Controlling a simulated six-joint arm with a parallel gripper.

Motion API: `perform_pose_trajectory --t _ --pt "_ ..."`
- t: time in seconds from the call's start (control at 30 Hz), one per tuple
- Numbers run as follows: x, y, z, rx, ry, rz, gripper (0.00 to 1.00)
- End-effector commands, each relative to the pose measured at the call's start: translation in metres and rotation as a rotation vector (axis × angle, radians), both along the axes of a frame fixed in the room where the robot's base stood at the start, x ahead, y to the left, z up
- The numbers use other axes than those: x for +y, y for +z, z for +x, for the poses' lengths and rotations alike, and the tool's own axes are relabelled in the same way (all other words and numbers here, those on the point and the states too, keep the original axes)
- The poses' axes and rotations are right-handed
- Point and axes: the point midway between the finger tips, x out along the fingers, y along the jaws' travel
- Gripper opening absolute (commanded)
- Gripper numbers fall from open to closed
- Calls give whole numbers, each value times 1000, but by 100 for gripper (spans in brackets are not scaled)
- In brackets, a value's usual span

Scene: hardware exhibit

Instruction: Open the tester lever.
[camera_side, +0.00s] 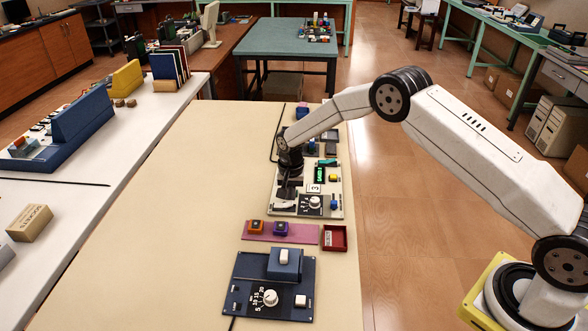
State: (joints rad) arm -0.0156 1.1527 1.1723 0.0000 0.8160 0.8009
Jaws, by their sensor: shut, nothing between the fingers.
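The tester is probably the cream board (334,212) on the long table, with a green-lit display (320,173), a white dial (315,202) and a small blue part (334,204). My gripper (286,196) points down over the left side of this board. It is dark and small in the picture, and its fingers are shut and empty. The tester lever cannot be told apart from the dark parts around my fingertips, so its position and any contact with my gripper are unclear.
Dark items stand behind the board. The table's left part (165,220) is clear.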

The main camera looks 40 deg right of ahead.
Motion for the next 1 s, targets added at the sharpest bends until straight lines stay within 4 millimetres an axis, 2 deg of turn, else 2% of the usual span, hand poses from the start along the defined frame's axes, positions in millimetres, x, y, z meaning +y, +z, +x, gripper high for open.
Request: perform_pose_trajectory --t 1.0 --pt "0 -15 0 1 0 0 0"
